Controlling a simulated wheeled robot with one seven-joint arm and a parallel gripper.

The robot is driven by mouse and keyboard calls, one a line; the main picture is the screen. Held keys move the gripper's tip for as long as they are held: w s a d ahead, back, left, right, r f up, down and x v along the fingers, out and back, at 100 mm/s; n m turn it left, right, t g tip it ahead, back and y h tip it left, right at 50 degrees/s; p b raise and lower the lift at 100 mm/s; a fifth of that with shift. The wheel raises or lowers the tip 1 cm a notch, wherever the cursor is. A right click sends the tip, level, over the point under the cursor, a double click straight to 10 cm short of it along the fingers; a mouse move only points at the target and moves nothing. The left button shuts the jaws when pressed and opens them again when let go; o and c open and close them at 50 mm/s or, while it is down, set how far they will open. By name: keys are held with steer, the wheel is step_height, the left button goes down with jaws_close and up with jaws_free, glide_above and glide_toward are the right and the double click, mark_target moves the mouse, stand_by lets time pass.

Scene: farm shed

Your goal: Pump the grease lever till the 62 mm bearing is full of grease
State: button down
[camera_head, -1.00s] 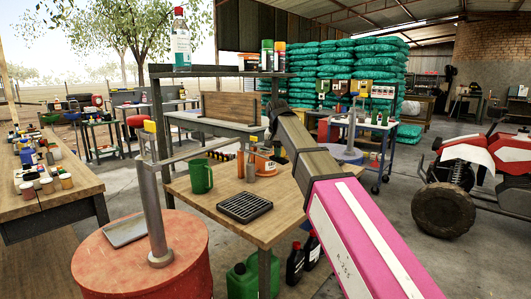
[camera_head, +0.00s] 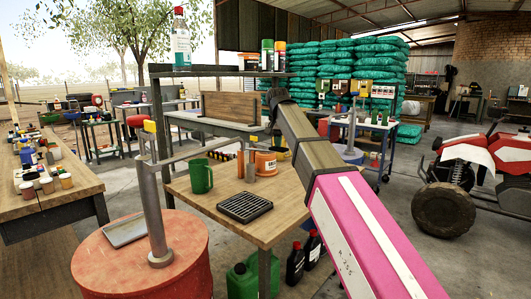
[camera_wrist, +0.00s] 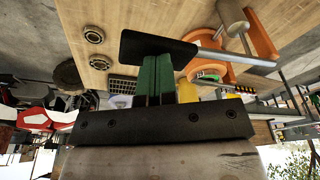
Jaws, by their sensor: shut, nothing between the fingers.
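In the wrist view a lever with a flat black grip (camera_wrist: 150,48) and a grey rod (camera_wrist: 238,57) lies across the front of my gripper (camera_wrist: 158,62). Its green fingers are shut and empty, with their tips at the black grip; I cannot tell whether they touch it. An orange device (camera_wrist: 262,40) with a grey cylinder (camera_wrist: 233,18) stands beside the rod; orange also shows on the table in the head view (camera_head: 265,163). Two ring bearings (camera_wrist: 95,34) (camera_wrist: 97,62) lie on the wooden tabletop. Their sizes and grease fill are not readable. My gripper is hidden behind my arm in the head view.
A red drum (camera_head: 185,232) with a grey column stands left of the table (camera_head: 275,228). A green mug (camera_head: 201,178) and a black grate (camera_head: 245,208) sit on the tabletop. A shelf (camera_head: 215,71) with bottles rises behind. A red-and-white vehicle (camera_head: 465,175) stands right.

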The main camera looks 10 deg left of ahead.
steer(key=shift+r, duration=2.2)
